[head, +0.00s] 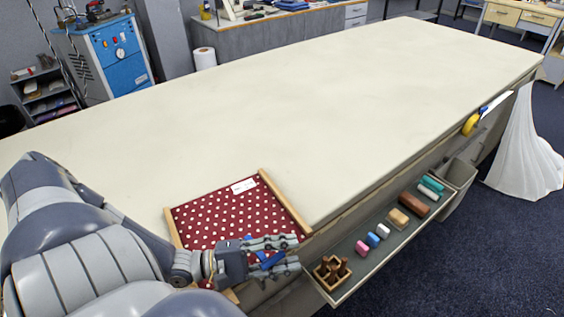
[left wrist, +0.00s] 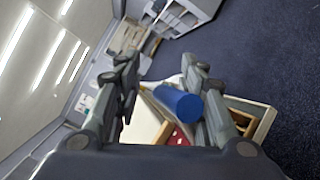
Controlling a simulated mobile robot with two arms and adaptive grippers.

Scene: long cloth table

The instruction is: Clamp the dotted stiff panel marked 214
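The dotted panel (head: 214,215) is dark red with white dots. It lies on the near edge of the table, with light wooden strips along its sides. A white label (head: 243,185) is on its far side; its marking is too small to read. My left gripper (head: 295,252) is over the panel's near right corner. In the left wrist view, a blue cylinder (left wrist: 178,101) lies between its fingers, against or in front of the right one. I cannot tell whether it is gripped. Part of the panel is hidden behind my gripper. My right gripper is not in view.
A narrow tray (head: 375,262) along the table's near side holds coloured blocks and a small wooden box (head: 331,272). A yellow round thing (head: 470,124) is at the table's right edge. The cream tabletop (head: 270,110) is otherwise clear.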

